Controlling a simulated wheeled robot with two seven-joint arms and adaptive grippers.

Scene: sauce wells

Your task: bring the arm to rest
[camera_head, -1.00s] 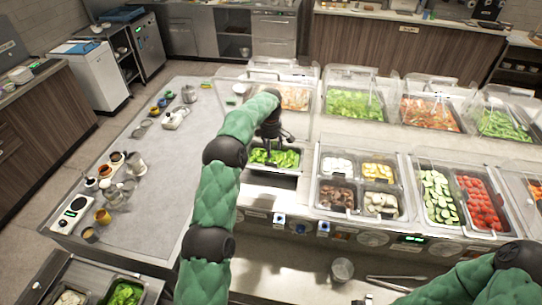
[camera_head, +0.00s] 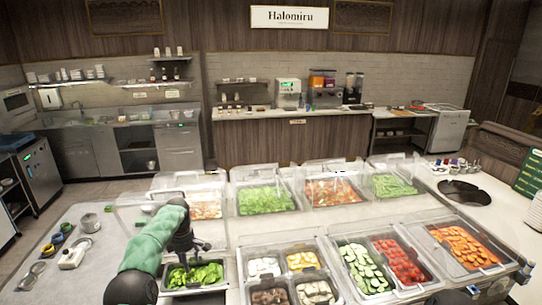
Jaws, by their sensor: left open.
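My left arm (camera_head: 150,250), in a green quilted sleeve with black joints, comes in from the lower left of the head view. It reaches out over the counter. My left gripper (camera_head: 193,255) is black and open, pointing down just above the tray of cut green peppers (camera_head: 208,274). I see nothing between its fingers. Whether the fingertips touch the peppers I cannot tell.
Clear lidded bins, such as the lettuce bin (camera_head: 265,199), line the counter's back. Open trays with cucumber (camera_head: 362,268), tomato (camera_head: 399,262) and carrot (camera_head: 466,247) lie to the right.

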